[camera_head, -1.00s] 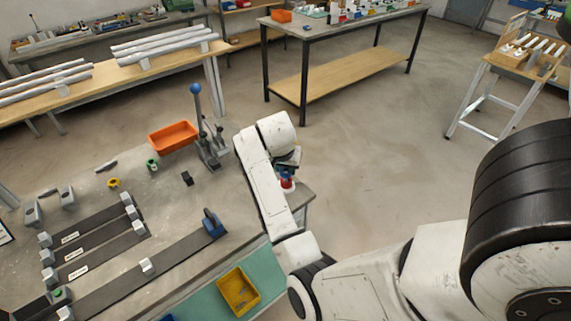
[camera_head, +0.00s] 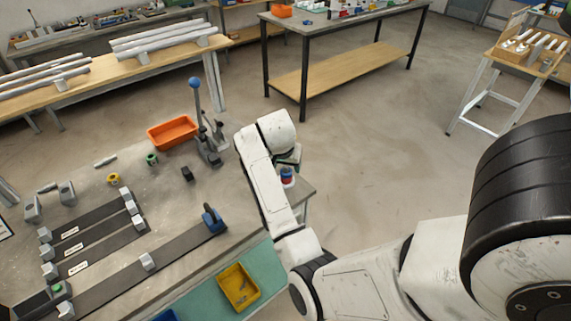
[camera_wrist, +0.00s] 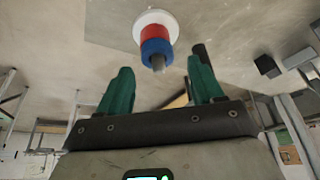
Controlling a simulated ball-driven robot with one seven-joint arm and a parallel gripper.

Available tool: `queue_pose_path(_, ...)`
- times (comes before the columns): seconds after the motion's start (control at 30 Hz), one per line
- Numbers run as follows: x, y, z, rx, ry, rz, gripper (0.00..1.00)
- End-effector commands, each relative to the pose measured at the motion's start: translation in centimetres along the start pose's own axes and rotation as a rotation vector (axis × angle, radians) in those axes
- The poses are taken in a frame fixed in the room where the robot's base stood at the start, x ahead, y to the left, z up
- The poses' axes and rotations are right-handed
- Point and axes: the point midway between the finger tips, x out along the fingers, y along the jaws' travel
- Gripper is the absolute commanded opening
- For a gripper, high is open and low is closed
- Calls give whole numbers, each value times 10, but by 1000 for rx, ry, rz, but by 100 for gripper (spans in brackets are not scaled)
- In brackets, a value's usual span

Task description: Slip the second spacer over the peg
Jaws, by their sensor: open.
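A grey peg (camera_wrist: 158,64) stands on a round white base (camera_wrist: 155,20) in the wrist view. A red spacer (camera_wrist: 155,34) is around the peg next to the base. A blue spacer (camera_wrist: 156,50) is around it above the red one, and the peg's tip sticks out past the blue one. In the head view the blue spacer (camera_head: 287,173) shows at the bench's right end, just under my gripper. My gripper (camera_wrist: 161,80) is open, its green fingers apart and empty, clear of the spacers. My arm partly hides it in the head view.
A green ring (camera_head: 152,159) and a yellow ring (camera_head: 113,179) lie on the bench. A lever press (camera_head: 208,145) and an orange bin (camera_head: 172,132) stand left of my arm. A yellow tray (camera_head: 238,288) is at the front.

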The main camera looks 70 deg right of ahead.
Motion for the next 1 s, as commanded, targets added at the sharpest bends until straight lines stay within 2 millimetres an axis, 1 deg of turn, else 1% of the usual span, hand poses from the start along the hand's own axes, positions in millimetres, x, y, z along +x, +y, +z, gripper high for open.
queue_pose_path(0.17, -2, 0, 0, 0, 1, -1, 66)
queue_pose_path(0.27, -9, -1, -1, 0, 3, -2, 66)
queue_pose_path(0.37, -24, -1, 0, 0, 4, -3, 66)
queue_pose_path(0.6, -71, -1, -1, 1, 4, -4, 66)
queue_pose_path(0.7, -87, -1, 0, 0, 2, -4, 66)
queue_pose_path(0.83, -101, -1, 0, 0, 2, -2, 66)
queue_pose_path(1.0, -108, 0, 0, -1, 0, 0, 66)
